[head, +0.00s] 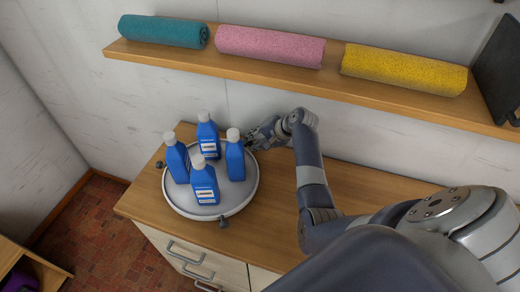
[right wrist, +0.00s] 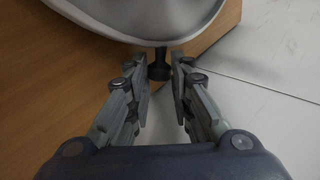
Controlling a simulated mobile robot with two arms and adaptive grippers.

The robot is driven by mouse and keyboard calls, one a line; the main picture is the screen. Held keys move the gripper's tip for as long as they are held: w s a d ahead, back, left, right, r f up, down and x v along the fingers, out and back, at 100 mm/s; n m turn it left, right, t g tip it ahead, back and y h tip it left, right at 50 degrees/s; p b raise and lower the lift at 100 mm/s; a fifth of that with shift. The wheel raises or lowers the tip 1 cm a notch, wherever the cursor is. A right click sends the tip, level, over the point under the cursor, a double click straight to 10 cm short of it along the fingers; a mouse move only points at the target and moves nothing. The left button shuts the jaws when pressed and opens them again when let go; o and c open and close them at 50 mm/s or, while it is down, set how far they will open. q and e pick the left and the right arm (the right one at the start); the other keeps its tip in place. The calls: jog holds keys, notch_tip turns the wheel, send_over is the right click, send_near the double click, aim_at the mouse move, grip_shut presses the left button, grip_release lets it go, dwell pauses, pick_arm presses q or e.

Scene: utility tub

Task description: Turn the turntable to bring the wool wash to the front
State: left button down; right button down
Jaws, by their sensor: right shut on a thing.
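A round white turntable (head: 218,211) sits on the wooden counter. It carries several blue bottles with white caps: one in front (head: 203,186), one at the left (head: 177,161), one at the back (head: 207,136) and one at the right (head: 235,160). The front and back bottles show pale labels, too small to read, so I cannot tell which is the wool wash. Dark knobs stick out from the rim at the left (head: 159,164) and front (head: 223,222). My right gripper (right wrist: 160,68) is shut on another rim knob (right wrist: 158,70) at the back right. My left gripper is out of view.
A wooden wall shelf (head: 300,87) above holds a teal rolled towel (head: 163,31), a pink one (head: 270,46) and a yellow one (head: 404,69). A dark panel (head: 497,65) stands at its right end. Drawers with handles (head: 184,253) are below the counter. The wall is close behind my right gripper.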

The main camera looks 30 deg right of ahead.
jog(key=shift+w+a+f+n+y, duration=0.1)
jog(key=shift+w+a+n+y, duration=0.15)
jog(key=shift+w+n, duration=0.35)
jog(key=c, duration=1.4)
grip_release()
jog(key=shift+w+d, duration=0.1)
jog(key=shift+c, duration=0.2)
jog(key=v, duration=1.2)
jog(key=shift+w, duration=0.1)
